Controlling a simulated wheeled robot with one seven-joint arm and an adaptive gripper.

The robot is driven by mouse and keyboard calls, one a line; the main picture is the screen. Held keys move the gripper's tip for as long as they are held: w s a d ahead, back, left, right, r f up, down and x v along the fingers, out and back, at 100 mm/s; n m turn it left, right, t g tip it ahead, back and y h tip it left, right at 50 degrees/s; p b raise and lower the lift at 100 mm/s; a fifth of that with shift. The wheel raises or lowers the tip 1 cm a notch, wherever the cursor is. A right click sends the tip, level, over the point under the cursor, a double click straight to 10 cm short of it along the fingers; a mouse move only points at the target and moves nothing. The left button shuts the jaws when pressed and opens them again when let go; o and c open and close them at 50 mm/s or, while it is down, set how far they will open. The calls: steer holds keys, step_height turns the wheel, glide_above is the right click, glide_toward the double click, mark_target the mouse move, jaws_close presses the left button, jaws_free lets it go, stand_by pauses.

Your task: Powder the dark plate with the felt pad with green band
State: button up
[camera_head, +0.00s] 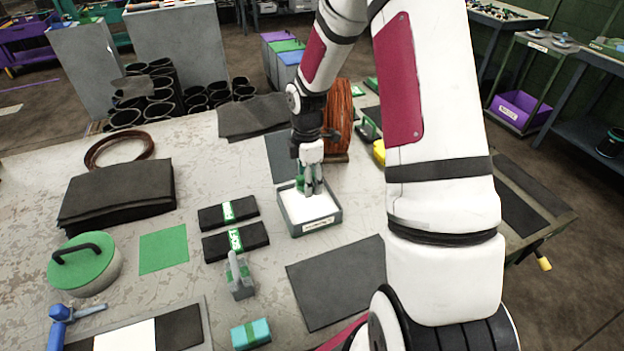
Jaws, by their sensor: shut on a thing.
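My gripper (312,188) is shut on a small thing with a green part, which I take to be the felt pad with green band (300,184). It is down at the grey tray (297,231) of white powder; the fingers hide most of the pad, and I cannot tell whether it touches the powder. A dark flat plate (335,283) lies bare on the table, in front of and right of the tray. Another dark flat piece (281,155) lies behind the tray, partly hidden by my arm. I cannot tell which is the task's dark plate.
Two black blocks with green labels (236,241) lie left of the tray. A grey handled block (241,280) and a teal block (251,334) stand nearer. A green-topped round tool (85,264), green square (163,249) and dark sheets (118,193) are left. A brown coil (339,115) stands behind.

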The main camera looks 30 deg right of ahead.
mark_target(309, 203)
steer(key=shift+f+b, duration=1.2)
steer(key=shift+f, duration=1.3)
steer(key=shift+f, duration=0.6)
stand_by(0.6)
steer(key=shift+s+r, duration=0.1)
steer(key=shift+r+p, duration=1.9)
steer(key=shift+r, duration=1.55)
